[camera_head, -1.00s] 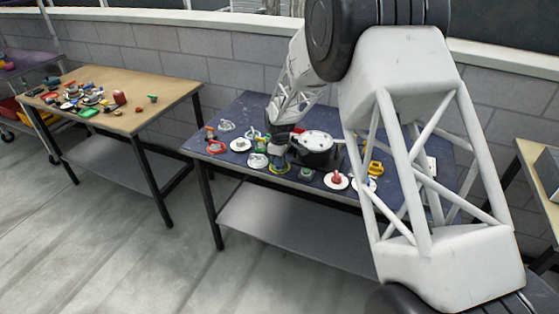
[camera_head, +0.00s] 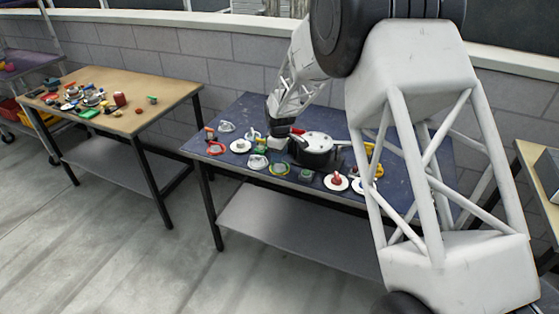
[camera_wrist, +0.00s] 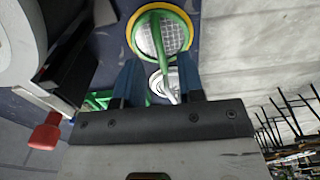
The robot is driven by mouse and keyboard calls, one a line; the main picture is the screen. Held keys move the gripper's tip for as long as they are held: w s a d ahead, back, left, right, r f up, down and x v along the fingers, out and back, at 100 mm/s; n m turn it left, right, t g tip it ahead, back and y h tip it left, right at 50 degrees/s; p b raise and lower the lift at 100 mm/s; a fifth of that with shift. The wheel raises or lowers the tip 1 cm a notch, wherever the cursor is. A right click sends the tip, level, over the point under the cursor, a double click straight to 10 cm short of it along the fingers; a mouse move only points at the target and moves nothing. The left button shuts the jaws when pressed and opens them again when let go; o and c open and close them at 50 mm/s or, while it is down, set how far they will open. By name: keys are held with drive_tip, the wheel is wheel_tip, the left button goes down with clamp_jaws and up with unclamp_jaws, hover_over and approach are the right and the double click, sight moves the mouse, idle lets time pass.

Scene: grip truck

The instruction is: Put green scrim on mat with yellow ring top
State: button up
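The green scrim (camera_wrist: 171,37) looks like a round mesh with a green rim. It lies inside the yellow ring of the mat (camera_wrist: 138,33) in the wrist view. In the head view the yellow-ringed mat (camera_head: 271,172) is at the table's front edge, with green inside it. A pale green handle runs from the mesh back between my fingers. My gripper (camera_wrist: 160,72) has its two blue fingers well apart, with gaps beside the handle. In the head view my gripper (camera_head: 278,142) is small and its fingers are unclear.
A black pot with a white lid (camera_head: 316,143) stands close right of my gripper. A whitish round item (camera_head: 257,161) lies left of the mat. Another green item (camera_wrist: 100,98) is near my fingers. A red item on a white plate (camera_head: 337,181) lies right.

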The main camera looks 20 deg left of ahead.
wheel_tip(320, 180, up, 9)
idle(0.4)
drive_tip(key=shift+d, duration=0.1)
idle(0.8)
drive_tip(key=s+d+r+m, duration=0.35)
drive_tip(key=d+r, duration=0.25)
drive_tip(key=d, duration=0.4)
drive_tip(key=s+d+r+m+t, duration=0.15)
drive_tip(key=s+d+r, duration=0.4)
drive_tip(key=d, duration=0.55)
drive_tip(key=s+d+r+m, duration=0.35)
drive_tip(key=d+r, duration=0.35)
drive_tip(key=d, duration=0.3)
drive_tip(key=s+d+r+m, duration=0.3)
drive_tip(key=s+d+m, duration=0.2)
drive_tip(key=s+d, duration=0.85)
drive_tip(key=s+d+f+m, duration=0.2)
drive_tip(key=s+d, duration=0.2)
drive_tip(key=s, duration=0.4)
drive_tip(key=s+d+f+m+t, duration=0.1)
drive_tip(key=s+d, duration=0.3)
drive_tip(key=s, duration=0.5)
drive_tip(key=shift+s+d+f+m, duration=0.15)
drive_tip(key=shift+s+f+m, duration=0.15)
drive_tip(key=shift+m, duration=0.55)
